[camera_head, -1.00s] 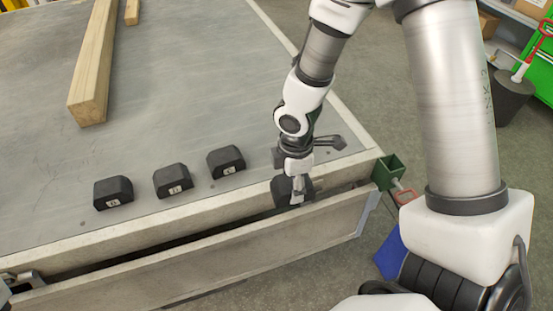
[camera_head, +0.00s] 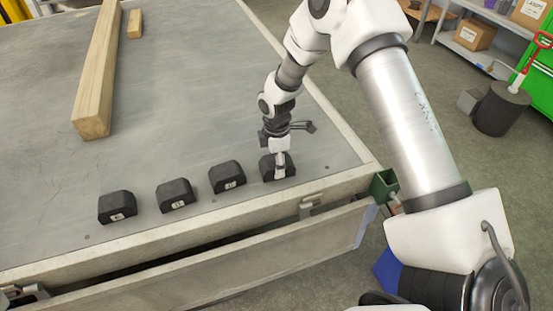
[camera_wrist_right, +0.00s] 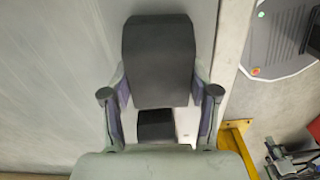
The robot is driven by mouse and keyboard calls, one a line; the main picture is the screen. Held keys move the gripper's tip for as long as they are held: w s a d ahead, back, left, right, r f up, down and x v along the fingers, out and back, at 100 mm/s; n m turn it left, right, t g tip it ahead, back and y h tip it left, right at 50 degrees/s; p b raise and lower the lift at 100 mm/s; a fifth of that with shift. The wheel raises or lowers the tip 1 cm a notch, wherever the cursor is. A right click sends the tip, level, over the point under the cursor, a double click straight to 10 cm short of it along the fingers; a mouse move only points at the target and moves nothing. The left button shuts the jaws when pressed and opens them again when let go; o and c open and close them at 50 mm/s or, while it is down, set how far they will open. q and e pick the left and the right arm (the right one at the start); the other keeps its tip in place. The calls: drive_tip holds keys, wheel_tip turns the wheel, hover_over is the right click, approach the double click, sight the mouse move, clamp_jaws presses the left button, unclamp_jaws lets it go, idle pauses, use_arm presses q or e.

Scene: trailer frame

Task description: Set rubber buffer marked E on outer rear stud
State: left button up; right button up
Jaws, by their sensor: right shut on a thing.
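My right gripper (camera_head: 279,172) is shut on a black rubber buffer (camera_head: 290,165) with sloped sides. The buffer is upright at the right end of the buffer row, on or just above the deck (camera_head: 190,110); I cannot tell whether it touches. Its marking is not legible, and any stud below it is hidden. In the right wrist view the fingers stand on both sides of a black block (camera_wrist_right: 160,60). Three similar buffers stand to the left: one nearest (camera_head: 227,177), one in the middle (camera_head: 175,195) and one farthest (camera_head: 117,207). Their white labels are too small to read surely. My left gripper is not in view.
A long wooden beam (camera_head: 97,75) and a short wood piece (camera_head: 135,24) lie on the deck. A lowered side board (camera_head: 230,255) runs along the near edge, with a green corner bracket (camera_head: 383,184) at right. The deck's middle is clear.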

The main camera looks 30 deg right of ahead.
drive_tip(key=shift+w, duration=0.1)
drive_tip(key=shift+f, duration=0.1)
drive_tip(key=o, duration=1.4)
drive_tip(key=shift+f+b, duration=0.25)
drive_tip(key=shift+b, duration=0.35)
drive_tip(key=r, duration=0.8)
drive_tip(key=shift+s+a+r, duration=0.1)
drive_tip(key=shift+s+a, duration=0.25)
